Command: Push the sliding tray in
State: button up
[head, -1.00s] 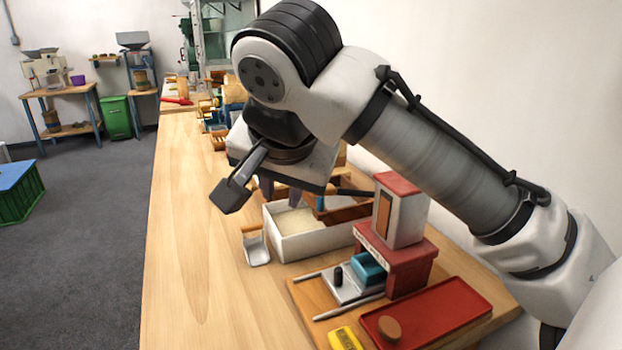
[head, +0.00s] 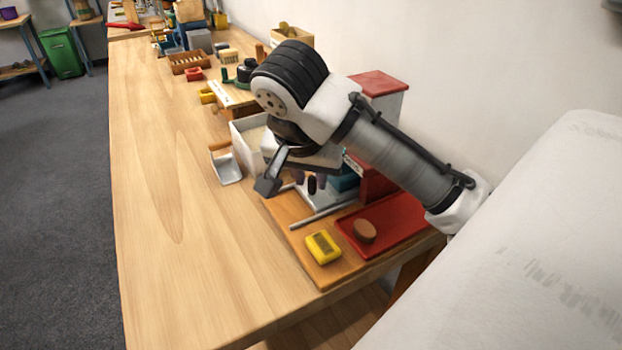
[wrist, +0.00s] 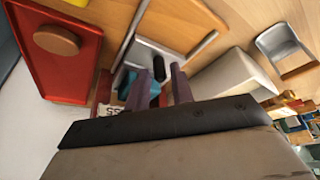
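The sliding tray (head: 318,196) is a grey metal plate between two rails on a wooden board, in front of a red and white press (head: 380,84). Its upright black knob (wrist: 158,68) shows in the wrist view. A teal block (head: 345,180) sits at the tray's press end, partly hidden by my arm. My gripper (wrist: 160,80) is open above the tray. Its two purple-grey fingers point toward the knob, which appears between them with gaps showing. I cannot tell whether the fingertips reach down around the knob.
A red tray (head: 390,225) with a round brown piece (head: 364,231) lies beside the rails. A yellow block (head: 323,246) sits on the board's near corner. A white bin (head: 247,140) and a metal scoop (head: 228,168) stand beyond. The table's left side is clear.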

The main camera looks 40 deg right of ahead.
aim_at(330, 179)
jog(key=shift+w+d+f, duration=0.15)
jog(key=shift+d+f, duration=0.05)
jog(key=shift+f, duration=0.4)
grip_shut()
jog(key=shift+d, duration=0.1)
jog(key=shift+s+d, duration=0.2)
jog(key=shift+d, duration=0.55)
jog(key=shift+s+d, duration=0.2)
jog(key=shift+d, duration=0.55)
jog(key=shift+r, duration=0.1)
grip_release()
jog(key=shift+d, duration=0.15)
